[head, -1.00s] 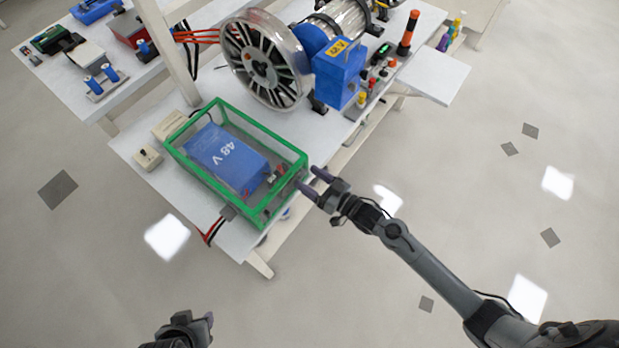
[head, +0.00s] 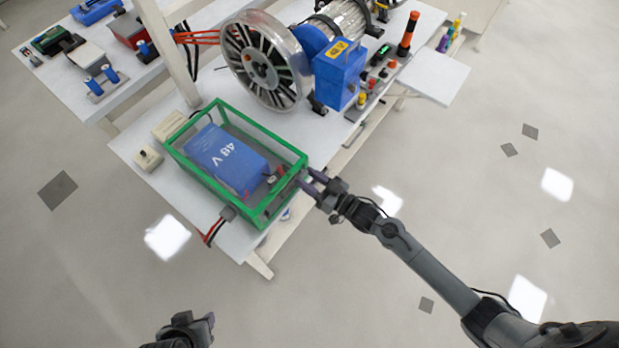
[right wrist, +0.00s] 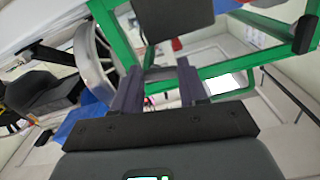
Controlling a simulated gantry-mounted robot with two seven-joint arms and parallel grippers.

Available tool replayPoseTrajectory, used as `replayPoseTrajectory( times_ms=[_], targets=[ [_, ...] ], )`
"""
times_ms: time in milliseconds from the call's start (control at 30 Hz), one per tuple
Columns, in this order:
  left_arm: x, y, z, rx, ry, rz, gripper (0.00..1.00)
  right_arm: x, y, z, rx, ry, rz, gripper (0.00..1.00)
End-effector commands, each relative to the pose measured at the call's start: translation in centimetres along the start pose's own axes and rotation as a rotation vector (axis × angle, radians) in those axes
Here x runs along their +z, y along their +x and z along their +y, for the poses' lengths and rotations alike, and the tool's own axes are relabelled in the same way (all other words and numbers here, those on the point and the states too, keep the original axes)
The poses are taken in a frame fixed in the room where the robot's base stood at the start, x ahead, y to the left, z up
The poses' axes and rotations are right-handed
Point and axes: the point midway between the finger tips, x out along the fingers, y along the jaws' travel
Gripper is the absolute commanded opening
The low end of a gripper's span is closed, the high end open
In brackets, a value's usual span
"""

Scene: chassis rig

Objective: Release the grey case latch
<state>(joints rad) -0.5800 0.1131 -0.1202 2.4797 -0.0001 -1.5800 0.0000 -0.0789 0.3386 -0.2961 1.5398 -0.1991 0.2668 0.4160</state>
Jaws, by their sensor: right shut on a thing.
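The case (head: 235,204) has a green frame and clear walls, and holds a blue 48 V battery (head: 225,160). My right gripper (head: 306,180) is at the case's right end wall, its fingers closed on a small part there, which I take to be the grey latch. The fingers mostly hide the latch in the head view. In the right wrist view my right gripper (right wrist: 160,82) has its two fingers a short way apart at the green frame (right wrist: 225,66), with a small grey piece between the tips. My left gripper (head: 205,322) is low in the head view, away from the table; its jaw opening is unclear.
The case stands on a white table (head: 130,150). A spoked wheel (head: 265,66) and a blue box (head: 340,74) stand behind it. A small beige box (head: 148,158) is left of it. Red and black cables (head: 214,231) leave its front. The floor to the right is clear.

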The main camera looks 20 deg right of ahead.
Motion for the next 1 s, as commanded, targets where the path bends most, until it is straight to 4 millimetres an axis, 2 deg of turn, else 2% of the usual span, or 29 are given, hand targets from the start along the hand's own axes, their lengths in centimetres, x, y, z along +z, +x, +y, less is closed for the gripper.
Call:
replayPoseTrajectory(
  times_ms=[200,500,533,667,1000],
  targets=[
    [-0.09,-0.42,-0.19,-0.006,0.007,-0.001,0.43,0.03,0.02,0.05,-0.001,-0.170,-0.001,0.12],
    [-0.05,-0.38,-0.30,-0.009,0.011,-0.002,0.43,0.08,0.02,0.05,-0.001,-0.182,0.000,0.12],
    [-0.05,-0.38,-0.30,-0.009,0.011,-0.002,0.43,0.08,0.02,0.05,-0.001,-0.182,0.000,0.47],
    [-0.06,-0.38,-0.28,-0.009,0.011,-0.002,0.43,0.08,0.01,0.06,-0.001,-0.181,0.000,0.67],
    [-0.14,-0.44,-0.03,-0.001,0.000,0.000,0.43,0.10,-0.18,0.07,-0.001,-0.180,-0.001,0.68]
  ],
)
